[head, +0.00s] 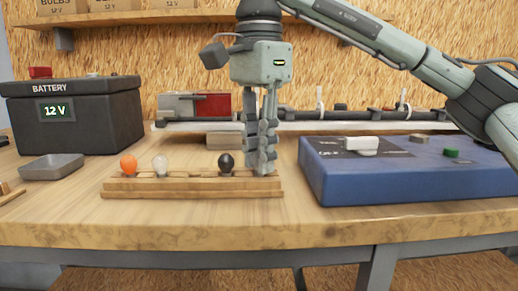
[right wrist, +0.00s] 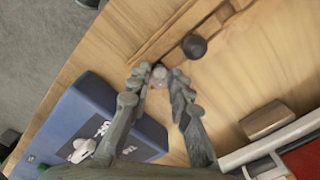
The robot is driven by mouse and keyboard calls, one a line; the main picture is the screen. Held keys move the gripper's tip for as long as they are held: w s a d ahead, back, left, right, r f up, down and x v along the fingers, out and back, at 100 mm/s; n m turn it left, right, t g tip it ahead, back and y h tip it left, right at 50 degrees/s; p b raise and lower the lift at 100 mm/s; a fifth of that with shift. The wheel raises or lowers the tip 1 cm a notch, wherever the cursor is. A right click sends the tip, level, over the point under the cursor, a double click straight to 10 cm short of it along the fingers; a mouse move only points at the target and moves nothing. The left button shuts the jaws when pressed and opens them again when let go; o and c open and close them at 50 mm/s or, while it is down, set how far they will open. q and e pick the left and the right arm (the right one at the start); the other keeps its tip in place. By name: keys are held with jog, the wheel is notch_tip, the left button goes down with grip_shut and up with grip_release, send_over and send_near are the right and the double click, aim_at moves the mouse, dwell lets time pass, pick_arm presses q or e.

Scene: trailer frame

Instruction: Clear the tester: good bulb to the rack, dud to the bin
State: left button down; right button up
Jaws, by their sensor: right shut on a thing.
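A wooden rack (head: 150,188) stands near the front of the bench. It holds an orange bulb (head: 128,164), a clear bulb (head: 160,164) and a black bulb (head: 226,162). My right gripper (head: 262,160) points down at the rack's right end. In the right wrist view its fingers are shut on a pale grey bulb (right wrist: 159,76); they hide that bulb in the head view. I cannot tell whether the bulb is seated in the rack. The blue tester (head: 385,187) lies to the right. A shallow grey tray (head: 50,168), possibly the bin, is at the left. My left gripper is out of view.
A black 12 V battery (head: 75,118) stands at the back left. A small wooden block (head: 224,140) lies behind the rack. A red and grey device (head: 195,105) and a long rail (head: 350,127) run along the back. Bench between tray and rack is clear.

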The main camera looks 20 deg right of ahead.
jog(key=shift+f, duration=0.2)
jog(key=o, duration=1.3)
jog(key=shift+r, duration=0.1)
notch_tip(320, 180, up, 7)
jog(key=p, duration=0.7)
jog(key=shift+p, duration=0.4)
